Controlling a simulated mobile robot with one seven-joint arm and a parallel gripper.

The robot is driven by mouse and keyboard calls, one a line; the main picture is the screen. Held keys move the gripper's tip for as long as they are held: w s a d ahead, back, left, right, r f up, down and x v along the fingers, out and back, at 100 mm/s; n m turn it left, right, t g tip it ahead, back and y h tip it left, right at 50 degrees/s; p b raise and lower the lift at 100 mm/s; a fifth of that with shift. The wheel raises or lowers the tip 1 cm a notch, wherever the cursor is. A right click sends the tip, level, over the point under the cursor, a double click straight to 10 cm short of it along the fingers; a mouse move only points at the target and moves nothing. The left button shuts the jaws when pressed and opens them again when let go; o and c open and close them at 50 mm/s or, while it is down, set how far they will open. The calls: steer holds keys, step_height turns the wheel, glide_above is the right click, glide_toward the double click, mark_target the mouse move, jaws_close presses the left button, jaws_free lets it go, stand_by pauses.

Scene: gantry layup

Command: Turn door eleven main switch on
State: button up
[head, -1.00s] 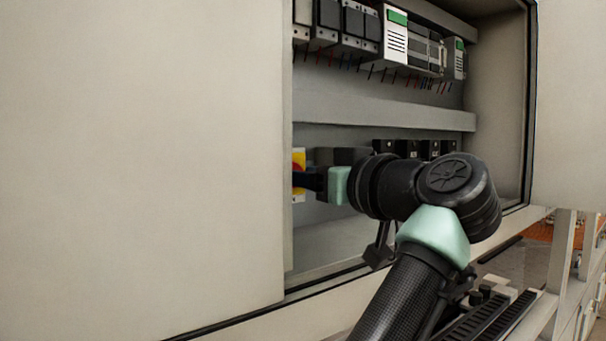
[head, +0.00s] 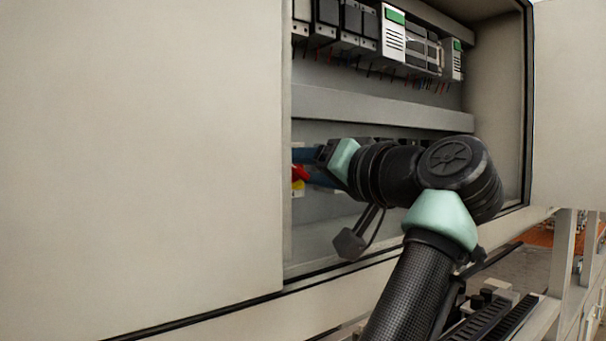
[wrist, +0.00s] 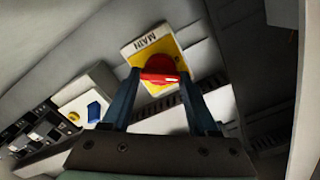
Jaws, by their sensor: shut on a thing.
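The main switch is a red rotary handle (wrist: 158,67) on a yellow plate marked MAIN (wrist: 151,46), inside the open cabinet. In the wrist view the plate looks tilted. My gripper (wrist: 160,78) has its two blue fingers on either side of the red handle and is shut on it. In the head view the red handle (head: 300,173) and a bit of the yellow plate (head: 298,187) show beside my gripper (head: 312,168) at the edge of the left door panel. That panel hides part of the switch there.
The cabinet's left door panel (head: 140,150) stands close to my gripper. Rail-mounted modules (head: 395,40) with wires sit above. A white plate with a blue knob (wrist: 94,111) is beside the switch. An open door (head: 570,100) is at the right.

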steer(key=m, duration=0.5)
steer(key=shift+m, duration=0.3)
steer(key=m, duration=0.5)
steer(key=shift+d+f, duration=0.1)
steer(key=shift+m, duration=0.3)
steer(key=o, duration=1.4)
